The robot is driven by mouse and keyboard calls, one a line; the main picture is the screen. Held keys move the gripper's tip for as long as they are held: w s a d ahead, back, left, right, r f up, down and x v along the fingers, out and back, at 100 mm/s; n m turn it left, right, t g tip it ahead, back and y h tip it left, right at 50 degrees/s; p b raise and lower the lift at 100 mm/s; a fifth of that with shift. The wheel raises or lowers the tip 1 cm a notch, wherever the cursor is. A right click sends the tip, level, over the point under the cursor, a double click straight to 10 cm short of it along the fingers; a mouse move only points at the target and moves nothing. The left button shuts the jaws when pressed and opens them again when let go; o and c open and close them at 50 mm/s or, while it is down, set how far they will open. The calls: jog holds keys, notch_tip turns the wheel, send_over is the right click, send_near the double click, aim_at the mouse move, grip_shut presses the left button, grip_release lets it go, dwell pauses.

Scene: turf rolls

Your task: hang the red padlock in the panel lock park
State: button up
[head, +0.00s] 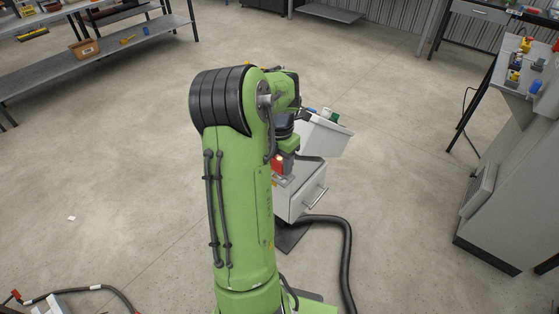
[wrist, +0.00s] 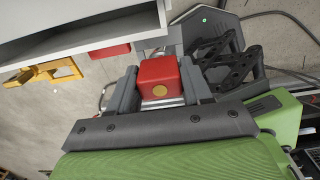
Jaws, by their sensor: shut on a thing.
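The red padlock (wrist: 160,80) sits between the two grey fingers of my gripper (wrist: 160,88) in the wrist view. Part of a metal shackle appears behind the body. In the head view the red padlock (head: 278,165) shows just right of my green arm, beside the grey drawer unit. My arm hides most of the gripper there. I cannot pick out the panel lock park for certain in either view.
An open pale bin (head: 322,138) and a drawer unit (head: 302,198) stand close to the gripper. A yellow item (wrist: 45,72) lies left in the wrist view. A grey cabinet (head: 515,175) and a bench with small coloured items (head: 520,65) are right. Open floor lies left.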

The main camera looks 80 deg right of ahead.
aim_at(279, 170)
jog(key=shift+f+b, duration=1.3)
jog(key=shift+f, duration=0.35)
jog(key=o, duration=1.2)
notch_tip(279, 170, up, 16)
jog(key=p, duration=0.4)
jog(key=shift+f+p, duration=0.15)
jog(key=shift+p, duration=0.25)
